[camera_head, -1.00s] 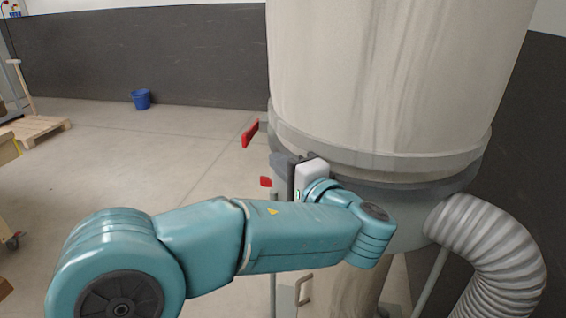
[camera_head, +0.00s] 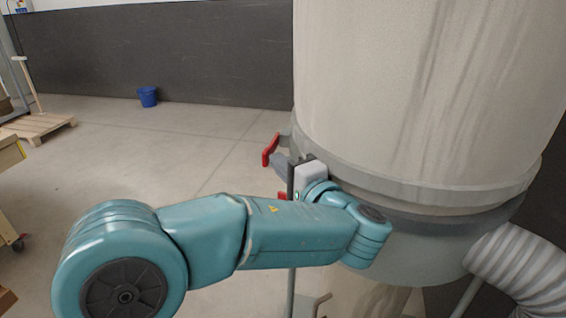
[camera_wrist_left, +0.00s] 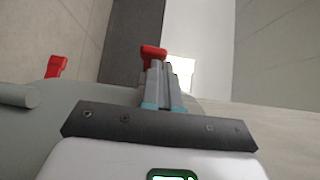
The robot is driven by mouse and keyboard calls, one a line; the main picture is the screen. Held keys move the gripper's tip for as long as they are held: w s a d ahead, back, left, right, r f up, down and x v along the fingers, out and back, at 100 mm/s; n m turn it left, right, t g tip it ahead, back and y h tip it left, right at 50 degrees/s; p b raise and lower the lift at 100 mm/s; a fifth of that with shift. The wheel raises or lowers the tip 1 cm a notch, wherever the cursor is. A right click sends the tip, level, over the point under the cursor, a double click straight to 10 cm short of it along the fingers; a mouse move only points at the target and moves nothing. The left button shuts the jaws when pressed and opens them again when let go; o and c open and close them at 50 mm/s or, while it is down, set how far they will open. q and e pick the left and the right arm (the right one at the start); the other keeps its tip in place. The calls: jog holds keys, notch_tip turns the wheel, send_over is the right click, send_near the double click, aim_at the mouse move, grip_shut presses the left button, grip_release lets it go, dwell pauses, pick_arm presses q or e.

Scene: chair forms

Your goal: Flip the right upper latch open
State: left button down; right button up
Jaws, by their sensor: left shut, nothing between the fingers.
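A large beige drum with a grey rim band (camera_head: 430,185) fills the right of the head view. Another red part (camera_wrist_left: 56,67) lies left there. My right gripper is not in view.
A grey ribbed hose (camera_head: 515,265) leaves the drum at lower right. A blue bucket (camera_head: 148,97) and a wooden pallet (camera_head: 38,126) stand far back. The floor left of the drum is open.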

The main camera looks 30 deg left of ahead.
pick_arm(q)
jog(key=shift+w+a, duration=0.25)
jog(key=shift+a, duration=0.15)
jog(key=shift+s, duration=0.1)
pick_arm(e)
jog(key=shift+w+a+r, duration=0.1)
jog(key=shift+w+a, duration=0.2)
jog(key=shift+a, duration=0.15)
